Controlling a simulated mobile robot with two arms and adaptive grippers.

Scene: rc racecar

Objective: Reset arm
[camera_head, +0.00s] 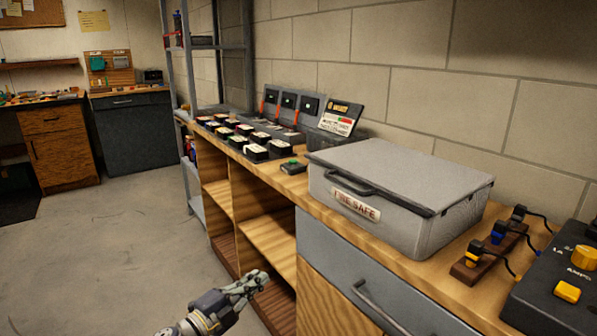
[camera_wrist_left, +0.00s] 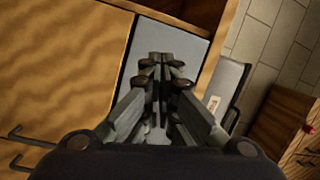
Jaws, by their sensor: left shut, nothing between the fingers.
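My left gripper (camera_head: 256,279) is low in the head view, in front of the open shelves under the workbench (camera_head: 414,277). Its fingers are shut with nothing between them. The left wrist view also shows the shut left gripper (camera_wrist_left: 160,80), with wooden cabinet fronts (camera_wrist_left: 60,60) beyond it. My right gripper is not in view.
A grey case labelled "FIRE SAFE" (camera_head: 390,190) sits on the bench. Left of it are several dark battery-like blocks (camera_head: 255,152) and chargers (camera_head: 289,105). Connectors (camera_head: 495,238) and a black box with yellow knobs (camera_head: 562,290) are at the right. The floor (camera_head: 90,260) at left is clear.

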